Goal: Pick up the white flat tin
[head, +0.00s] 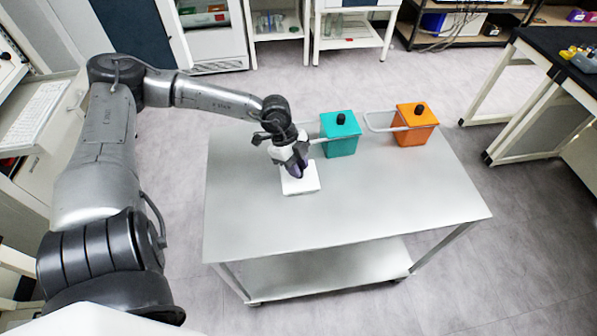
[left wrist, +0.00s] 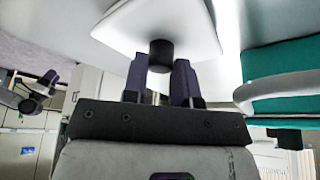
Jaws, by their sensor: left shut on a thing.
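The white flat tin (head: 301,184) is at the left rear of the metal table, under my left gripper (head: 297,169). In the left wrist view, the tin's pale slab (left wrist: 150,25) fills the top middle, with a round black knob (left wrist: 161,54) sticking out of it. The purple fingers of my left gripper (left wrist: 160,80) are closed around this knob, one on each side. The gripper hides part of the tin in the head view. I cannot tell whether the tin touches the table. My right gripper is not in view.
A teal box (head: 341,142) with a black knob and side handle stands close right of the tin. An orange box (head: 414,130) with a similar handle stands farther right. The front and right of the metal table (head: 350,215) are clear.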

